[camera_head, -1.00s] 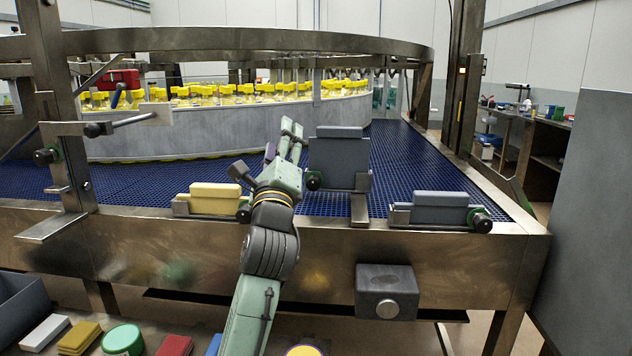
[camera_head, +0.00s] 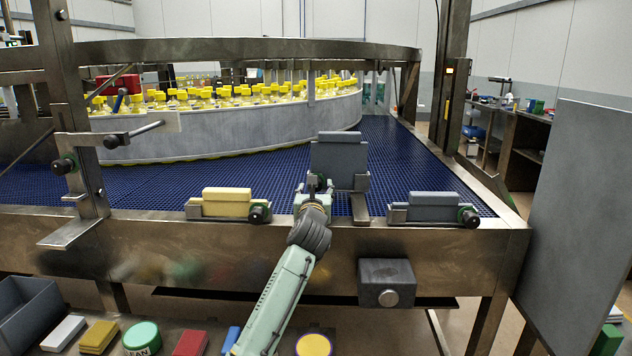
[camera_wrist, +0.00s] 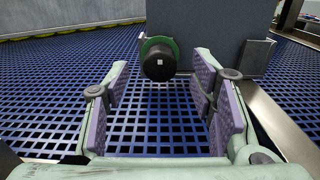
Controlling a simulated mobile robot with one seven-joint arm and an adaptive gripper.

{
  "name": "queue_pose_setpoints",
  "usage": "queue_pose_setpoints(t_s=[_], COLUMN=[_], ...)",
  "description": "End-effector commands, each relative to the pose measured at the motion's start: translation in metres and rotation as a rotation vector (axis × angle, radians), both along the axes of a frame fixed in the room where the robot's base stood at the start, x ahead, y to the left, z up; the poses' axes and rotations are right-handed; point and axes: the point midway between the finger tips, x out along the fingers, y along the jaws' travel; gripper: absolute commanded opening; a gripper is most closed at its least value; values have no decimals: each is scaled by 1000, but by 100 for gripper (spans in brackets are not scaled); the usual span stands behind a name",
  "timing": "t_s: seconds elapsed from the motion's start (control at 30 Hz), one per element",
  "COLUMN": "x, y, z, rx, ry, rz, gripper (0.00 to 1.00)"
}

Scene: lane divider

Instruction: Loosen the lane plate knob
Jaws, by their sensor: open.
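The grey lane plate (camera_head: 340,157) stands upright over the blue mesh conveyor, and its side also shows in the wrist view (camera_wrist: 215,32). Its knob (camera_wrist: 160,62) is black with a green collar and a small pale square on its face. In the head view the knob (camera_head: 317,181) is small and partly hidden by my gripper (camera_head: 314,192). In the wrist view my gripper (camera_wrist: 162,100) is open and empty, its purple-padded fingers spread left and right. The knob is ahead of the fingertips, roughly centred between them; contact is not visible.
A yellow block unit (camera_head: 227,204) and a grey block unit (camera_head: 434,208), each with a knob, sit on the conveyor's front edge. A metal post with brackets (camera_head: 85,130) stands left. A grey box (camera_head: 387,283) hangs below. Blue mesh (camera_head: 400,150) lies open behind.

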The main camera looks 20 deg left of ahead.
Motion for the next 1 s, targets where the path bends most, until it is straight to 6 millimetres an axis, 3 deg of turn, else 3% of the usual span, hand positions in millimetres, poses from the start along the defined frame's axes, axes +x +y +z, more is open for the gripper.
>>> queue_pose_setpoints(t_s=[0.23, 0.6, 1.0], x=[28, 32, 32], y=[7, 9, 9], z=[1, 0, 0], rx=[-2, -1, -2], ry=[0, -1, -1], rz=[-1, -1, -1], gripper=[51, 51, 25])
